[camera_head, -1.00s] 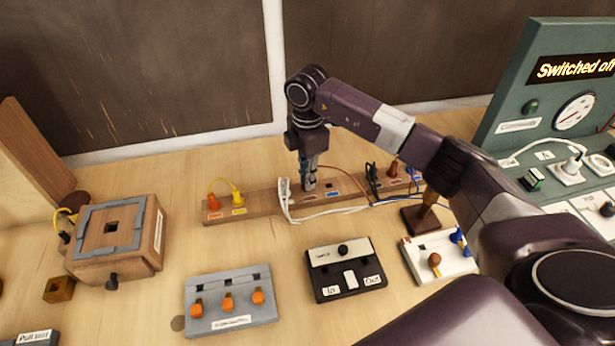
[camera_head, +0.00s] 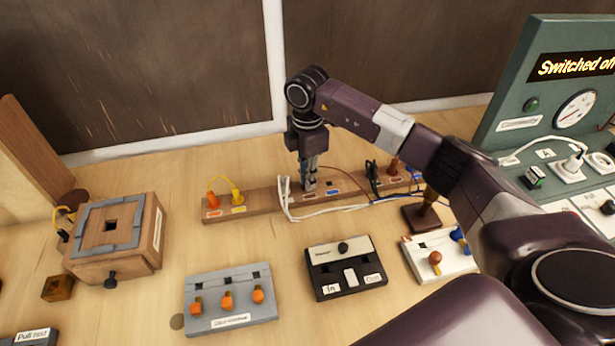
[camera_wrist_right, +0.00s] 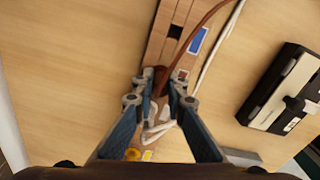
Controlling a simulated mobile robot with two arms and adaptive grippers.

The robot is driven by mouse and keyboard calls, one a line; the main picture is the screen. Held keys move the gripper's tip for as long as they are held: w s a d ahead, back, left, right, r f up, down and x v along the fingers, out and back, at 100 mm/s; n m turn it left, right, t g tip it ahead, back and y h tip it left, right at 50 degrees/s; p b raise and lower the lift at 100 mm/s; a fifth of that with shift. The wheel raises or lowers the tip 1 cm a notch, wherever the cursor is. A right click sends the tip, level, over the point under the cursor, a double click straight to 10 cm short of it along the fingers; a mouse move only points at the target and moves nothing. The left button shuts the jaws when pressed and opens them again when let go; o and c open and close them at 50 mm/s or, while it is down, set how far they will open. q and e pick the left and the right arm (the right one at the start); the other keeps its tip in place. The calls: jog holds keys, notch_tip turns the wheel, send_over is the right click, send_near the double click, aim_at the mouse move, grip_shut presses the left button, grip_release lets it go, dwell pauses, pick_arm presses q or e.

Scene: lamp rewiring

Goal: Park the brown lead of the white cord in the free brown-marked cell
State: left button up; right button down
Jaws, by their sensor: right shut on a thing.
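My right gripper (camera_head: 309,186) points down over the wooden strip (camera_head: 262,203), its fingers closed around the brown lead's end (camera_wrist_right: 160,79). From there the brown wire (camera_wrist_right: 207,22) runs up and right in the wrist view. The brown mark (camera_wrist_right: 182,75) lies right beside the fingertips; it also shows in the head view (camera_head: 310,196). The cell at this mark is hidden by the fingers and lead end, so I cannot tell how deep the lead sits. An empty dark cell (camera_wrist_right: 175,32) lies beside the blue mark (camera_wrist_right: 198,41). The white cord (camera_head: 325,211) lies along the strip's front. My left gripper is not in view.
Orange (camera_head: 213,200) and yellow (camera_head: 237,196) leads stand in the strip's left end. A black switch box (camera_head: 346,282) and a grey box with orange knobs (camera_head: 230,306) stand in front. A green panel (camera_head: 520,100) is at right. The table front of the strip is partly clear.

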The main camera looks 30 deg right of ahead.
jog(key=shift+f, duration=0.15)
jog(key=c, duration=1.9)
grip_release()
notch_tip(320, 180, up, 11)
jog(key=shift+r, duration=0.55)
